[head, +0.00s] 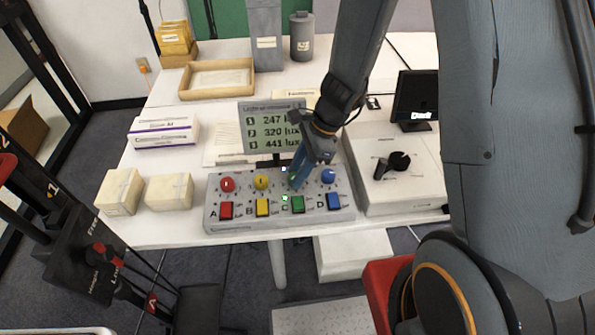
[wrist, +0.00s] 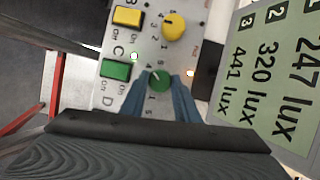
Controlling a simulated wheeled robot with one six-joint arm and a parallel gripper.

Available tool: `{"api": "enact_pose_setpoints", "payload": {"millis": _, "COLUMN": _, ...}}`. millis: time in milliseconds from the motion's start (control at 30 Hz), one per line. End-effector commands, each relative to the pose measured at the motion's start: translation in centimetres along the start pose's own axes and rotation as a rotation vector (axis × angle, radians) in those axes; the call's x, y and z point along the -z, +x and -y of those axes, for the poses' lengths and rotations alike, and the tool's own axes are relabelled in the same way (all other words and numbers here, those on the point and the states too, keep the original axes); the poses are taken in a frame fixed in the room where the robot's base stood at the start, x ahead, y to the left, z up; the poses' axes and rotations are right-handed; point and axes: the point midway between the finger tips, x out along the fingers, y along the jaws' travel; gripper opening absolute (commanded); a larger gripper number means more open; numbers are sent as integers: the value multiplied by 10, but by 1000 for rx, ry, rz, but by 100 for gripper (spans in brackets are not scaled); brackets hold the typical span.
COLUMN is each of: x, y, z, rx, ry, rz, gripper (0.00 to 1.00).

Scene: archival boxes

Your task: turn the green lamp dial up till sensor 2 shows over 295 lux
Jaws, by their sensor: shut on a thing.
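The green dial (wrist: 159,80) sits on the grey control panel (head: 215,222) in row C, above the green button (head: 298,204). My gripper (head: 294,183) is shut on the green dial, with its blue fingers on both sides of it in the wrist view. In the head view the fingers hide most of the dial. The light meter display (head: 262,125) stands behind the panel. It reads 247 lux for sensor 1, 320 lux for sensor 2 and 441 lux for sensor 3. A small lit light (wrist: 137,56) shows near the green button.
The red dial (head: 227,184), yellow dial (head: 262,182) and blue dial (head: 328,176) share the panel. A white box with a black knob (head: 399,160) stands at right. Two cream blocks (head: 169,191) lie at left. A wooden tray (head: 247,65) lies behind.

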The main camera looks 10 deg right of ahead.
Motion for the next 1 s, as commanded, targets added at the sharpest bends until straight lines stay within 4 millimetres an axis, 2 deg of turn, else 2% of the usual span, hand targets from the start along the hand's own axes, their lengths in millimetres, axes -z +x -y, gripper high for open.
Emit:
{"api": "enact_pose_setpoints", "payload": {"millis": 500, "x": 0, "y": -1, "z": 0, "rx": 10, "ry": 20, "rz": 0, "gripper": 6}}
{"api": "enact_pose_setpoints", "payload": {"millis": 533, "x": 0, "y": -1, "z": 0, "rx": 10, "ry": 19, "rz": 0, "gripper": 33}}
{"api": "enact_pose_setpoints", "payload": {"millis": 600, "x": 0, "y": -1, "z": 0, "rx": 9, "ry": 19, "rz": 0, "gripper": 45}}
{"api": "enact_pose_setpoints", "payload": {"millis": 867, "x": 0, "y": 0, "z": 0, "rx": 9, "ry": 19, "rz": 0, "gripper": 46}}
{"api": "enact_pose_setpoints", "payload": {"millis": 1000, "x": 0, "y": -7, "z": 1, "rx": 11, "ry": 19, "rz": 1, "gripper": 46}}
